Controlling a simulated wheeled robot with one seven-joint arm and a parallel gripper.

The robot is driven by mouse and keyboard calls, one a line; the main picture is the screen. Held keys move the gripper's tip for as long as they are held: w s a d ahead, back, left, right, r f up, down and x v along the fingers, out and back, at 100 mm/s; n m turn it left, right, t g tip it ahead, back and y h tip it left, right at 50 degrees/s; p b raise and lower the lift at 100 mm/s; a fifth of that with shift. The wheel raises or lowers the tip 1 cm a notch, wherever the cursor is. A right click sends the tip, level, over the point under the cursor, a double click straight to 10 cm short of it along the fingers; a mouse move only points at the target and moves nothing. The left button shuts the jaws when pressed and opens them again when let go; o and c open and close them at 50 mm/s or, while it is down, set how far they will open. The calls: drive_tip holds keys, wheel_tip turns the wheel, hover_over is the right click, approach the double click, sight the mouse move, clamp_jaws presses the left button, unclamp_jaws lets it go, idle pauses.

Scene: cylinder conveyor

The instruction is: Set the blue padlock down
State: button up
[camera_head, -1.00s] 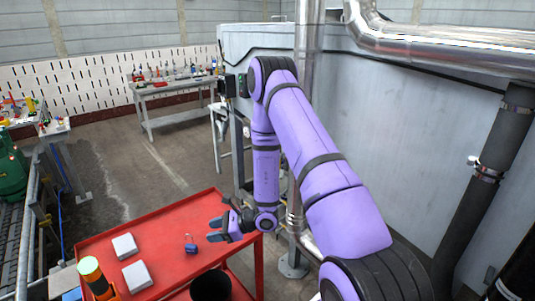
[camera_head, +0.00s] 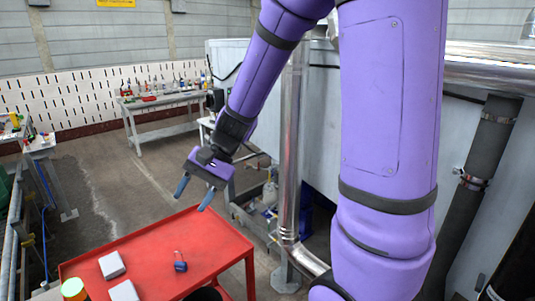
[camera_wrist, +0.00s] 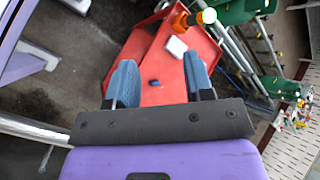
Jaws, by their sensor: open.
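The blue padlock (camera_head: 181,267) stands on the red table (camera_head: 215,240), with its shackle up, to the right of two pale blocks. It also shows small in the wrist view (camera_wrist: 155,83), between the fingers and beyond them. My gripper (camera_head: 193,193) is raised above the far edge of the table, well clear of the padlock. Its two blue fingers are spread apart with nothing between them. The wrist view shows the same open fingers (camera_wrist: 160,88).
Two pale blocks (camera_head: 112,265) (camera_head: 124,291) lie on the table's left part. An orange cylinder with a green top (camera_head: 73,289) is at the front left. A black round container (camera_head: 203,295) is at the front. A metal pipe (camera_head: 291,150) rises behind the table's right side.

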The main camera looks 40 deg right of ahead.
drive_tip(key=s+d+r+n+t+h, duration=0.3)
drive_tip(key=s+r+h, duration=0.1)
drive_tip(key=s+r, duration=0.2)
drive_tip(key=s+d+r+n+t+h, duration=0.2)
drive_tip(key=s+d+r+n+h, duration=0.2)
drive_tip(key=s, duration=0.5)
wheel_tip(320, 180, up, 2)
drive_tip(key=shift+r+t+h, duration=0.15)
drive_tip(key=shift+t+h, duration=0.25)
drive_tip(key=shift+d, duration=0.1)
drive_tip(key=shift+c, duration=0.5)
drive_tip(key=shift+d, duration=0.1)
